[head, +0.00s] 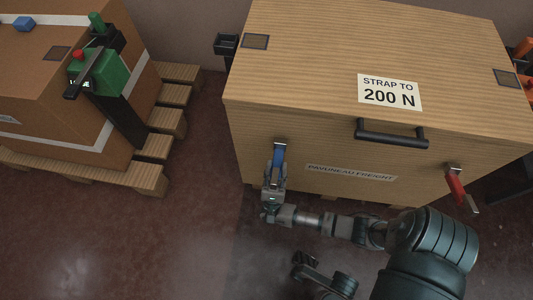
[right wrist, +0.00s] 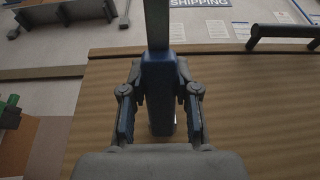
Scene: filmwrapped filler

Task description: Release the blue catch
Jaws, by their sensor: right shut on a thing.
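The blue catch (head: 278,155) is on the front face of the wooden crate (head: 300,125), left of centre. Its blue lever stands upright below a metal bracket. My right gripper (head: 274,183) is at the lower part of the lever and shut on it. In the right wrist view the blue catch (right wrist: 159,80) rises between the two fingers of my right gripper (right wrist: 160,122), one on each side. The fingers hide part of the catch in the head view. My left gripper does not show.
A red catch (head: 455,186) hangs at the right of the crate front. A black handle (head: 392,137) is at the top edge. A cardboard box (head: 60,120) on a pallet (head: 150,178) stands left, bearing a green tool (head: 108,78). Floor before the crate is clear at left.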

